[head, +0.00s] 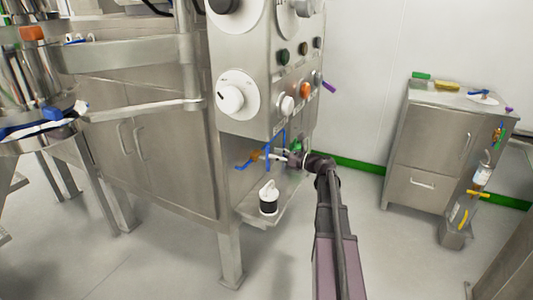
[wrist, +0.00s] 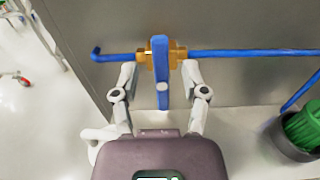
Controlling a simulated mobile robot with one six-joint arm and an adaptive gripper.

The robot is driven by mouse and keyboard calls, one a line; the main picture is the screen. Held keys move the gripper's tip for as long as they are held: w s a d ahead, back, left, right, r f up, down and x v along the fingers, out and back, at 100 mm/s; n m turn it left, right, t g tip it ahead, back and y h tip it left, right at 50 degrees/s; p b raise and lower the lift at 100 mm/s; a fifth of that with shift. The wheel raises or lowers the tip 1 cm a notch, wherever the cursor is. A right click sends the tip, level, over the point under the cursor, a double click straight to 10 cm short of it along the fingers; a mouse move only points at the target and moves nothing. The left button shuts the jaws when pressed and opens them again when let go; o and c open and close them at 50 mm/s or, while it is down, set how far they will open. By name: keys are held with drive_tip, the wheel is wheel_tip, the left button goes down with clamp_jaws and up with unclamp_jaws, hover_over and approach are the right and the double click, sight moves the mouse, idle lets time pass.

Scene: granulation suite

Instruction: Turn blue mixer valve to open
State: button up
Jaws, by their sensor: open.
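The blue mixer valve has a brass body (wrist: 175,52) on a horizontal blue pipe in the wrist view. Its blue handle (wrist: 162,78) is a flat bar crossing the pipe line, pointing toward my gripper. My gripper (wrist: 160,71) is open, with one finger on each side of the handle. Gaps show between the fingers and the handle, and the fingertips are close to the brass body. In the head view, my gripper (head: 271,156) reaches under the control cabinet beside the brass valve (head: 256,155). The handle is hard to make out there.
A white container with a black band (head: 268,197) stands on the low steel shelf (head: 250,210) below. A dark pot with a green top (wrist: 303,128) is right of my gripper. The steel control cabinet (head: 250,112) is overhead. Open floor lies before a drawer cabinet (head: 425,185).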

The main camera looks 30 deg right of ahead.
sight(268, 151)
drive_tip(key=shift+x, duration=1.6)
